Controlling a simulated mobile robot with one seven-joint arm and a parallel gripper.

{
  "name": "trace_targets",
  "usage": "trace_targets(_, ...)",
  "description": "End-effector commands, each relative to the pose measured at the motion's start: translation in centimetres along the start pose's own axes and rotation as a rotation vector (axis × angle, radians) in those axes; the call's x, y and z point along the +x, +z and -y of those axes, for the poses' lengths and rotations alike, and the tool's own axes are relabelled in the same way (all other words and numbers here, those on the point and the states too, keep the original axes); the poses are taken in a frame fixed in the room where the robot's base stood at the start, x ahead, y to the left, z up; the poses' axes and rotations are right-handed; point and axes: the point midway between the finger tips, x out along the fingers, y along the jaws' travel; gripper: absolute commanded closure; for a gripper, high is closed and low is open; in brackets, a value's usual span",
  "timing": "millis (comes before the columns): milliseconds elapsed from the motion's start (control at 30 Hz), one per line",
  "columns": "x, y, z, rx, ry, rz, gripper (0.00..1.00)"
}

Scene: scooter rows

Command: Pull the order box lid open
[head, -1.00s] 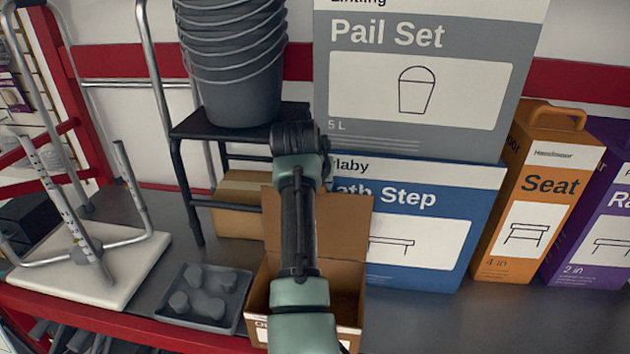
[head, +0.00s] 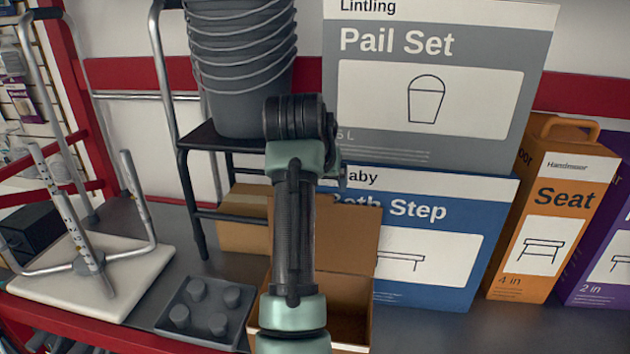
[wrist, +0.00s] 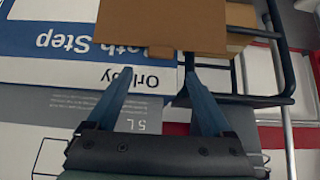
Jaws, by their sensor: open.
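The order box (head: 352,308) is an open brown cardboard box at the front of the shelf in the head view, partly hidden by my arm. Its lid (head: 350,238) stands raised at the back, showing its inner face. In the wrist view, which is upside down, the brown lid (wrist: 150,22) fills the top middle. My gripper (wrist: 159,64) is open there with nothing between its blue fingers. The fingertips look just short of the lid's edge; I cannot tell if they touch it. In the head view my arm hides the fingers.
A blue bath step box (head: 430,250) with a grey pail set box (head: 430,90) on it stands behind. An orange seat box (head: 545,210) is at right. A grey tray-like piece with round studs (head: 205,312) and a black step stool (head: 225,140) holding pails are at left.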

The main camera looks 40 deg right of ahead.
Motion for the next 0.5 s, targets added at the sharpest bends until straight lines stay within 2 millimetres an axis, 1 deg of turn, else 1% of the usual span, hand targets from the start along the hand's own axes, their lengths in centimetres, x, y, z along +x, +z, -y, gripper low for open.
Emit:
trace_targets(100,-2.5,0.1,0.1,0.000,-0.004,-0.009,0.15)
trace_targets(233,-4.8,0.0,0.1,0.001,-0.003,-0.007,0.15)
trace_targets(400,-6.3,0.0,0.1,-0.001,-0.002,-0.005,0.15)
trace_targets(500,-6.6,-0.1,0.1,-0.001,-0.002,-0.004,0.15)
